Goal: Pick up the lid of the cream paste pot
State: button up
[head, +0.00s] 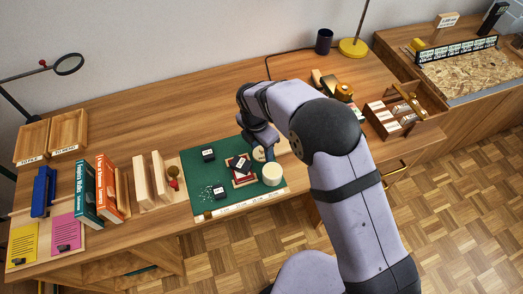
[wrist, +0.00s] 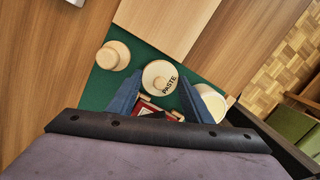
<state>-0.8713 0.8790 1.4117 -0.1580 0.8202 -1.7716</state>
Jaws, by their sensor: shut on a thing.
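The lid (wrist: 156,70) is a round cream disc marked PASTE, with a small knob. In the wrist view it sits between the two blue fingertips of my gripper (wrist: 159,86), which is shut on it. In the head view the lid (head: 259,154) shows as a pale disc below my gripper (head: 262,145), partly covered by it. A cream round pot (head: 272,174) stands just in front of it on the green mat (head: 232,203). A cream cylinder beside the right finger (wrist: 212,102) in the wrist view looks like this pot. I cannot tell how high the lid is.
A red tray (head: 244,181) and several small black blocks lie on the mat. Another round pale wooden piece (wrist: 113,55) stands left of the lid in the wrist view. Books (head: 86,193) stand to the left, a wooden rack (head: 390,122) to the right.

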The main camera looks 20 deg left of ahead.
notch_tip(320, 180, up, 9)
jog(key=shift+f+b, duration=0.1)
jog(key=shift+b, duration=0.6)
jog(key=r, duration=0.1)
notch_tip(320, 180, up, 6)
jog(key=f+p, duration=0.1)
jog(key=p, duration=0.5)
send_over(261, 149)
jog(key=s+d+r+p, duration=0.3)
jog(key=p, duration=0.2)
jog(key=s+d+f+p, duration=0.2)
jog(key=s+d+f, duration=0.1)
jog(key=f, duration=0.3)
jog(key=shift+d+f, duration=0.15)
jog(key=shift+f, duration=0.25)
jog(key=shift+f, duration=0.2)
